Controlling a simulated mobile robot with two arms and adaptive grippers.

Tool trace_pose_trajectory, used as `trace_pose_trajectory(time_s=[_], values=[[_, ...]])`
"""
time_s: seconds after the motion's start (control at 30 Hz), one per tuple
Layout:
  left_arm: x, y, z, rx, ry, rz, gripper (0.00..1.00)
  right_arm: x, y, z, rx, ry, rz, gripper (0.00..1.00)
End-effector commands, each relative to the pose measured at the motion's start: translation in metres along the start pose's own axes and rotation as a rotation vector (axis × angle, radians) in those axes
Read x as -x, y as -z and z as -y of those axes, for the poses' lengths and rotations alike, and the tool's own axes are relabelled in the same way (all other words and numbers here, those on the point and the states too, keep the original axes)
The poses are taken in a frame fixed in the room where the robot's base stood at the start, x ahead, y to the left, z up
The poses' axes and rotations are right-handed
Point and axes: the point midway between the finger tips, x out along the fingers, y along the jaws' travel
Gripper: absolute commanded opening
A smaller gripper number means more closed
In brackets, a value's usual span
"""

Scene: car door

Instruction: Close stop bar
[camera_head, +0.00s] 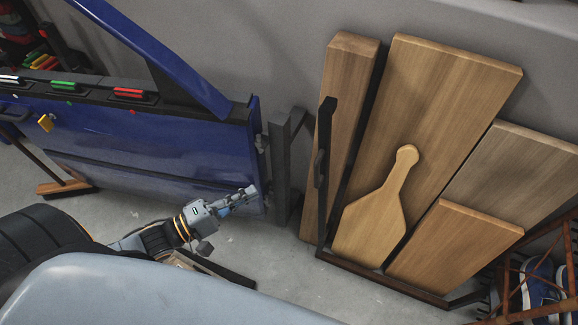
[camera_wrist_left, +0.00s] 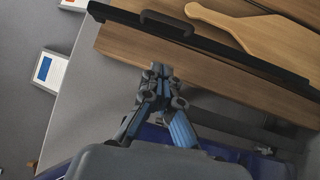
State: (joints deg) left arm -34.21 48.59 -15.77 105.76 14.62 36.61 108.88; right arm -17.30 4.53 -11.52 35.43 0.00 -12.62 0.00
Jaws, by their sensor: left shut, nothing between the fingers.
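A dark bar with a handle, which looks like the stop bar (camera_head: 323,165), stands upright at the left side of the rack of wooden boards. In the left wrist view the stop bar (camera_wrist_left: 225,48) crosses in front of the boards, with its curved handle (camera_wrist_left: 167,22) toward the top. My left gripper (camera_head: 250,190) is shut and empty beside the blue car door, left of the bar and apart from it. In the left wrist view the gripper (camera_wrist_left: 157,74) points toward the boards, just short of the bar. My right gripper is not in view.
The blue car door (camera_head: 150,135) hangs at left on a grey post (camera_head: 283,170). Wooden boards (camera_head: 430,90) and a paddle-shaped board (camera_head: 375,215) lean in the dark rack at right. A rusty wire frame (camera_head: 545,270) is at lower right.

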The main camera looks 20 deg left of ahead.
Motion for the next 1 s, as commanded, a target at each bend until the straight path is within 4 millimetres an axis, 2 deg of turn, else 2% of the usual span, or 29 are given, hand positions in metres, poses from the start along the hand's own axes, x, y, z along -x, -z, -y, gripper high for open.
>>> trace_pose_trajectory(time_s=[0.17, 0.53, 0.73, 1.0], values=[[-0.024, 0.001, -0.002, -0.001, -0.006, -0.001, 0.0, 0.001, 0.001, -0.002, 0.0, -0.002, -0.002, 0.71], [-0.102, 0.001, -0.002, -0.003, -0.005, -0.003, 0.0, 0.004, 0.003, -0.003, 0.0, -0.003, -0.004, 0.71], [-0.12, -0.02, -0.001, -0.001, -0.001, -0.003, 0.0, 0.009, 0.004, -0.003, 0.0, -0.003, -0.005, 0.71], [-0.126, -0.027, 0.0, -0.004, 0.002, -0.003, 0.0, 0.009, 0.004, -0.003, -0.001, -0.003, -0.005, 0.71]])
